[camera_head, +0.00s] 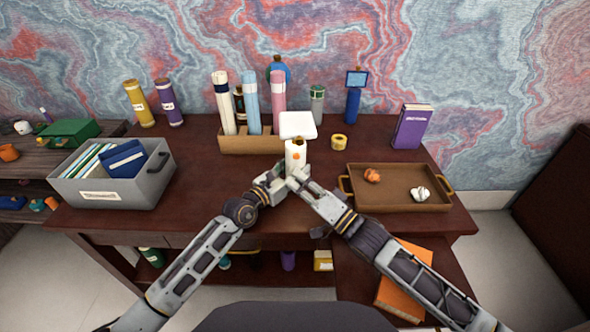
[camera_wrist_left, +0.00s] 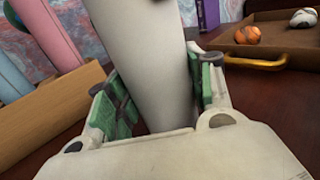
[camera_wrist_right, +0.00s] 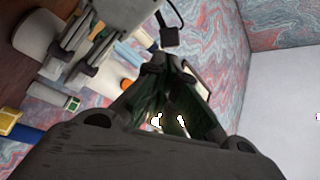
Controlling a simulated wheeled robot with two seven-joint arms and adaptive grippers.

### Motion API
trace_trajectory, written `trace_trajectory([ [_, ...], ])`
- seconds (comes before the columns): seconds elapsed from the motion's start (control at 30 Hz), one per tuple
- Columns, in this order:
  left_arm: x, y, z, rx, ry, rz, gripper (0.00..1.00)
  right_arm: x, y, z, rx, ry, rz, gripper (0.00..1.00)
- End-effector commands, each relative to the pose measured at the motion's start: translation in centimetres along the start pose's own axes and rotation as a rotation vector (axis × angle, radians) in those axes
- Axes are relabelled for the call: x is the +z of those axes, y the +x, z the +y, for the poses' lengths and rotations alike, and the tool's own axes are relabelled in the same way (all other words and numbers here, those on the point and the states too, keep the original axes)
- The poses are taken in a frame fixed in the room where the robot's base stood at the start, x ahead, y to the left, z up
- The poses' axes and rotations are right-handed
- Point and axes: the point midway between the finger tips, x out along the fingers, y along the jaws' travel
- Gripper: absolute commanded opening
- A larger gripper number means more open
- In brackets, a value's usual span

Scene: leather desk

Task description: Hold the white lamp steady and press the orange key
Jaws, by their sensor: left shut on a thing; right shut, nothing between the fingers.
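The white lamp (camera_head: 297,126) stands upright near the middle of the desk, with a flat square head on a white body. The orange key (camera_head: 297,156) shows as a small spot on the front of the body. My left gripper (camera_head: 280,178) is shut on the lamp's lower body; in the left wrist view its green-padded fingers lie on both sides of the white lamp body (camera_wrist_left: 150,60). My right gripper (camera_head: 297,174) is shut and empty, just in front of the lamp and below the key. Whether its tip touches the lamp is unclear.
A brown tray (camera_head: 400,207) with an orange ball and a white ball is at right. A wooden holder (camera_head: 235,143) with tall rolls stands behind the lamp. A yellow tape roll (camera_head: 338,142) and purple book (camera_head: 411,127) are behind right. A grey bin (camera_head: 140,192) stands left.

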Motion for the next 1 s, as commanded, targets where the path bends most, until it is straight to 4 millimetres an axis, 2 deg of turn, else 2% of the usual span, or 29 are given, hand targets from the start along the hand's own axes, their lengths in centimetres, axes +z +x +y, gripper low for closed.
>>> trace_trajectory([
  [0.3,0.0,0.0,0.0,0.000,0.000,0.000,0.14,1.0,-1.3,-0.9,0.000,0.002,-0.001,0.00],
  [0.63,0.0,0.0,0.0,0.000,0.000,0.000,0.14,1.1,-1.4,-1.0,0.000,0.001,0.000,0.00],
  [0.67,0.0,0.0,0.0,0.000,0.000,0.000,0.55,1.1,-1.4,-1.0,0.000,0.001,0.000,0.00],
  [0.83,0.0,0.0,0.0,0.000,0.000,0.000,0.77,1.1,-1.4,-1.0,0.000,0.001,0.000,0.00],
  [1.0,0.0,0.0,0.0,0.000,0.000,0.000,0.78,1.1,-1.4,-1.0,0.000,0.001,0.000,0.00],
])
